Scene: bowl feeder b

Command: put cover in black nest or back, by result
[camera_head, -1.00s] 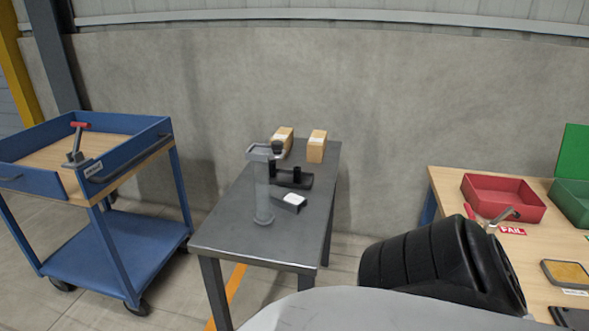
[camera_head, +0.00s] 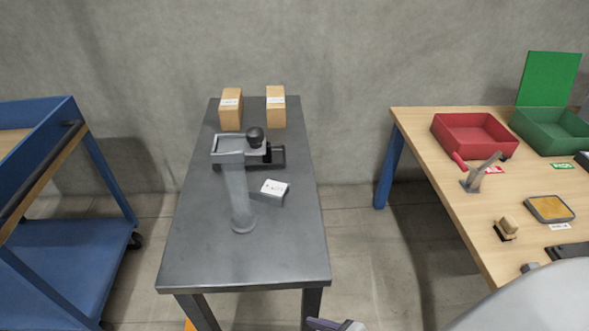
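A black nest-like tray (camera_head: 277,157) lies on the dark metal table (camera_head: 200,262), partly hidden behind a grey pedestal stand (camera_head: 237,190). The stand has a shallow rectangular top and a black round knob (camera_head: 255,137) shows at its right. A small dark grey box with a white label on top (camera_head: 273,189) sits just right of the stand. I cannot tell for certain which piece is the cover. Neither gripper is clearly in view; only a small dark purplish and grey piece shows at the bottom edge, too cut off to identify.
Two cardboard boxes (camera_head: 231,108) stand at the table's back. A blue cart (camera_head: 70,260) is on the left. The wooden bench (camera_head: 440,190) at right holds a red bin (camera_head: 470,133), a green bin (camera_head: 550,132), a red-handled clamp (camera_head: 477,178), a stamp (camera_head: 506,230) and a pad (camera_head: 549,208). The metal table's front is clear.

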